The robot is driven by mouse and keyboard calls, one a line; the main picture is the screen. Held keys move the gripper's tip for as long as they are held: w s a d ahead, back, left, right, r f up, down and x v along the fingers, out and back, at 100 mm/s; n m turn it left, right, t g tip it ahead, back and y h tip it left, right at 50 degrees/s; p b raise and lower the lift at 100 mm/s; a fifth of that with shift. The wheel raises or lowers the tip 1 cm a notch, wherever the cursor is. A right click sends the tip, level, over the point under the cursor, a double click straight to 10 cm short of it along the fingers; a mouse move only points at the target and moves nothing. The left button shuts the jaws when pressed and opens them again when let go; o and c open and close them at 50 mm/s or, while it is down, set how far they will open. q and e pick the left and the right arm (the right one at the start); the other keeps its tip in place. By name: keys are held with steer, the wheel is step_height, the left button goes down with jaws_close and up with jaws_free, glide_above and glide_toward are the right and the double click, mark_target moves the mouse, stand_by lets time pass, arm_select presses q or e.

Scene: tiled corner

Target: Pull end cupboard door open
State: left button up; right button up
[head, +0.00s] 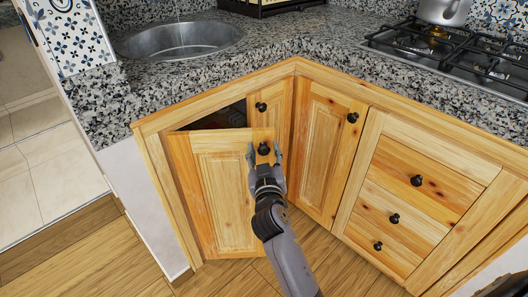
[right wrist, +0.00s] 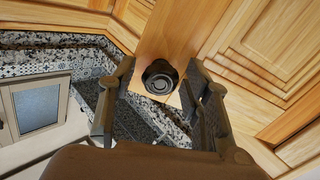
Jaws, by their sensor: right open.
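The end cupboard door (head: 222,190) is a light wooden panel on the left of the corner unit in the head view. It stands partly open, with a dark gap above its top edge. Its black round knob (head: 264,149) is near the upper right corner. My right gripper (head: 264,158) is open, with one finger on each side of the knob. In the right wrist view the knob (right wrist: 160,77) sits between the spread fingers of the right gripper (right wrist: 160,90), with visible space on both sides. My left gripper is not in view.
A neighbouring door (head: 322,150) and a stack of drawers (head: 405,205) stand to the right, with black knobs sticking out. A granite counter (head: 290,55) overhangs them, bearing a sink (head: 180,38) and a gas hob (head: 455,50). Wooden floor (head: 90,260) is clear in front.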

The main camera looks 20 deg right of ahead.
steer(key=shift+r, duration=0.1)
step_height(320, 180, up, 10)
steer(key=shift+f, duration=0.1)
stand_by(0.5)
steer(key=shift+c, duration=0.3)
